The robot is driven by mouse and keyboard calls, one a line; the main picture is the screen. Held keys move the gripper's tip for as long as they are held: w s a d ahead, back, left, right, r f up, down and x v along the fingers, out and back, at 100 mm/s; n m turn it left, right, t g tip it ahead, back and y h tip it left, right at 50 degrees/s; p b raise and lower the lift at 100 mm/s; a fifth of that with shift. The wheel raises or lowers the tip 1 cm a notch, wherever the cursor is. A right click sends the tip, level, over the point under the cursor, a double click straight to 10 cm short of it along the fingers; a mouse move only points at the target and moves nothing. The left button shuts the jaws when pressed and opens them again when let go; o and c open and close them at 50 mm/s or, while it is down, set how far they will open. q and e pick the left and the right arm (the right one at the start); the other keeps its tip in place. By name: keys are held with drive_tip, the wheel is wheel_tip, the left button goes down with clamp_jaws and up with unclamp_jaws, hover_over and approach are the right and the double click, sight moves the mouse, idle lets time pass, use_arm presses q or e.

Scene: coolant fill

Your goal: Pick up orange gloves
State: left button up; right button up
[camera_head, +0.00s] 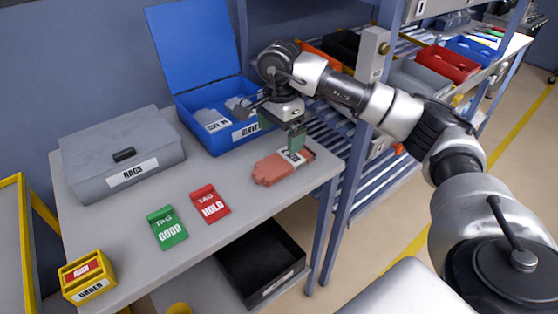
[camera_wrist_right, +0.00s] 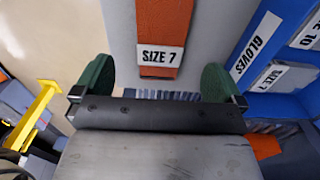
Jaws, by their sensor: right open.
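The orange gloves (camera_head: 270,169) lie flat on the grey table near its right edge. In the right wrist view the gloves (camera_wrist_right: 165,22) show with a white "SIZE 7" label. My right gripper (camera_head: 282,131) is open and empty, just above and behind the label end of the gloves. In the right wrist view its two green fingertips (camera_wrist_right: 157,82) are spread wide, one to each side of the label end. One green finger hides part of the label in the head view. My left gripper is not in view.
A blue gloves box (camera_head: 222,147) with raised lid holds grey gloves behind my gripper. A grey rags box (camera_head: 92,179), green tag (camera_head: 167,233), red tag (camera_head: 210,208) and yellow order box (camera_head: 80,262) stand or lie leftward. A shelf rack (camera_head: 343,190) stands right.

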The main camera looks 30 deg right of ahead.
sight(277, 162)
wheel_tip(277, 162, down, 4)
drive_tip(key=shift+r, duration=0.25)
drive_tip(key=shift+w+a+f+p, duration=0.15)
drive_tip(key=shift+f+p, duration=0.25)
drive_tip(key=shift+f, duration=0.95)
drive_tip(key=shift+a+f+p, duration=0.15)
drive_tip(key=shift+f+p, duration=0.2)
drive_tip(key=shift+f, duration=1)
drive_tip(key=c, duration=0.8)
